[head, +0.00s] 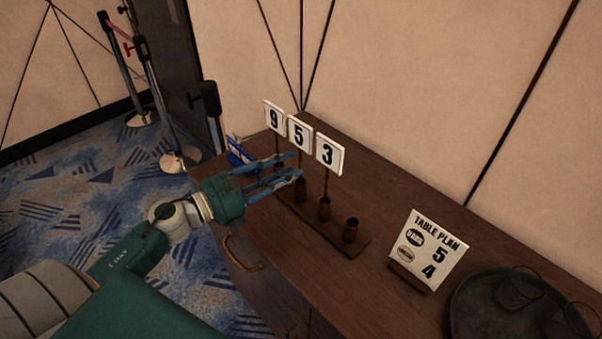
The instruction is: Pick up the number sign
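Three white number signs stand on thin dark posts in a wooden holder (318,233) on the cabinet: sign 9 (274,118), sign 5 (300,133) and sign 3 (329,153). The posts sit in small brown cups, and the front cup (351,230) is empty. My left gripper (297,165) reaches in from the left, below the sign plates. Its blue fingers are apart, with their tips close to the post of sign 5. I cannot tell whether they touch it. The fingers partly hide the rear of the holder. My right gripper is out of view.
A table plan card (432,248) showing 5 and 4 stands right of the holder. A dark round tray (485,305) lies at the lower right. A small blue item (241,155) is behind my gripper. The wall (420,90) rises behind the cabinet. Barrier posts (172,160) stand at the left.

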